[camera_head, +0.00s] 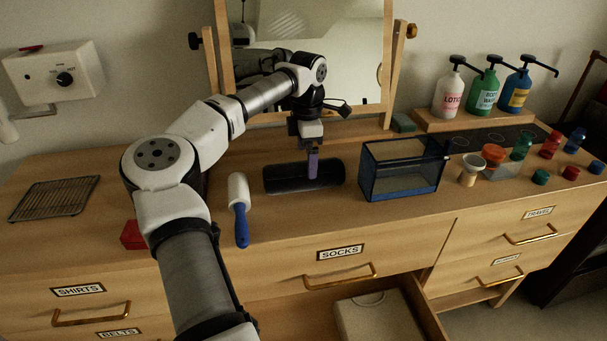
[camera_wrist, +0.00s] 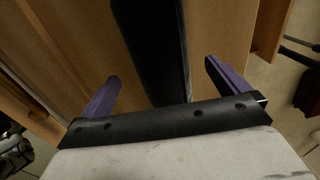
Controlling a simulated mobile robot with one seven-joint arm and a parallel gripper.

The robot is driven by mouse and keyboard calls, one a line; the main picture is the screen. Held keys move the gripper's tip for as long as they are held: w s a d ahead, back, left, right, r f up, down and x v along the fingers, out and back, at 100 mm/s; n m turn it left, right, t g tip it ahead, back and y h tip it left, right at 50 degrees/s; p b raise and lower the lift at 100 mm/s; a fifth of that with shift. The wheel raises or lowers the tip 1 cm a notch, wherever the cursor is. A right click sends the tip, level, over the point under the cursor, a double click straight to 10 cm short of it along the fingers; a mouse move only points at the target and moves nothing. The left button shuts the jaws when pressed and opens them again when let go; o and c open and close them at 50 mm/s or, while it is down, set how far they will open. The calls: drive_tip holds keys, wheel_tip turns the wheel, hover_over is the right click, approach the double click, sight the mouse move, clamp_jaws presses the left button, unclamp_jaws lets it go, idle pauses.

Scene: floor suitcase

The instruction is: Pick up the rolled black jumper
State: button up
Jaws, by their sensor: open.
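The rolled black jumper (camera_head: 280,178) lies on the dresser top as a dark cylinder, lengthwise left to right, below the mirror. My gripper (camera_head: 313,175) points down over its middle. One purple finger shows in front of the roll, hiding a small part of it. In the wrist view, my gripper (camera_wrist: 160,72) is open, with one finger on each side of the long black roll (camera_wrist: 155,40). There is a gap between each finger and the roll. I cannot tell how far down the fingertips reach beside it.
A glass box (camera_head: 402,172) stands close to the right of the roll. A lint roller (camera_head: 239,208) lies to the left, with a red object (camera_head: 133,235) beyond it. The mirror (camera_head: 345,50) stands behind. An open drawer (camera_head: 425,312) juts out below.

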sight(303, 165)
drive_tip(key=shift+s+a+f+p, duration=0.15)
drive_tip(key=shift+f+p, duration=0.15)
drive_tip(key=shift+f, duration=0.7)
drive_tip(key=shift+w+a+f+p, duration=0.1)
drive_tip(key=shift+f+p, duration=0.25)
drive_tip(key=shift+f, duration=0.6)
drive_tip(key=shift+s+a+f+p, duration=0.15)
drive_tip(key=shift+f+p, duration=0.15)
drive_tip(key=shift+f, duration=0.7)
drive_tip(key=shift+w+r, duration=0.1)
drive_tip(key=c, duration=1.3)
drive_tip(key=shift+o, duration=0.2)
